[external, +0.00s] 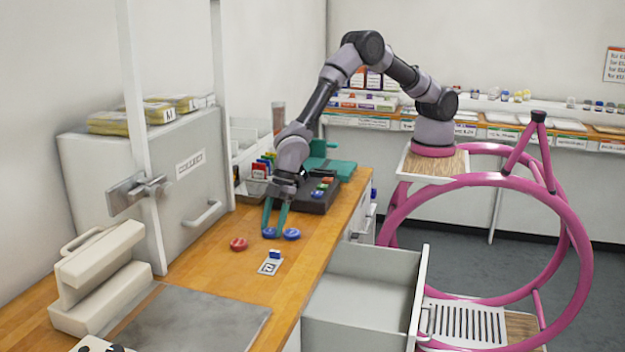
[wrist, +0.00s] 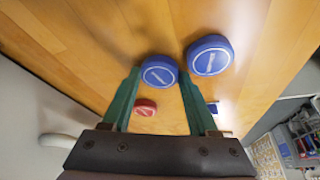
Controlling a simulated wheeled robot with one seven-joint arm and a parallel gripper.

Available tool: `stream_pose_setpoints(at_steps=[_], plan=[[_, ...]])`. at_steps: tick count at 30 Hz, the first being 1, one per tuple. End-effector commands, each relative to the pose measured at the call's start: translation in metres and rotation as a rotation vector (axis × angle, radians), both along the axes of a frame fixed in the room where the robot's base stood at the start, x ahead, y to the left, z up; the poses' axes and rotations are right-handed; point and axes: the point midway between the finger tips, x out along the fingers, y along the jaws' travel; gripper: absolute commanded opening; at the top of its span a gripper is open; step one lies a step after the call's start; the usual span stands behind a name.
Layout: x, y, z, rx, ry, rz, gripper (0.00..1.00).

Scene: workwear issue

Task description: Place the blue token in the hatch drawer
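Two round blue tokens lie on the wooden counter: one (external: 269,233) at my fingertips and another (external: 292,234) just right of it. In the wrist view, the first blue token (wrist: 160,71) shows between the ends of my teal fingers, and the second (wrist: 209,55) is outside the right finger. My gripper (external: 274,228) points down and its fingers are apart; I see no clear grip on the token. A grey drawer (external: 365,290) stands open below the counter's right edge, and looks empty where its inside shows. I cannot read a label on it.
A red token (external: 238,244) and a small white card stand (external: 270,264) are nearby on the counter. A grey box (external: 190,170) with a handle stands at the left behind a white post. A black tray (external: 318,196) is behind my gripper. A grey mat (external: 195,320) lies in front.

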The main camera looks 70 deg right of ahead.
Motion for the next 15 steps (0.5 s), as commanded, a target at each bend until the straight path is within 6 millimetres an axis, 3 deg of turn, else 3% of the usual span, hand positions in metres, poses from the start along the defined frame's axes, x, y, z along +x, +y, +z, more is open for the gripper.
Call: stream_pose_setpoints(at_steps=[1,2,9,15], plan=[[0.0,0.0,0.0,0.0,0.0,0.0,0.07],[0.0,0.0,0.0,0.0,0.0,0.0,0.0],[0.0,0.0,0.004,0.001,0.0,0.0,0.0],[0.001,0.001,0.035,0.003,-0.002,0.0,0.0]])
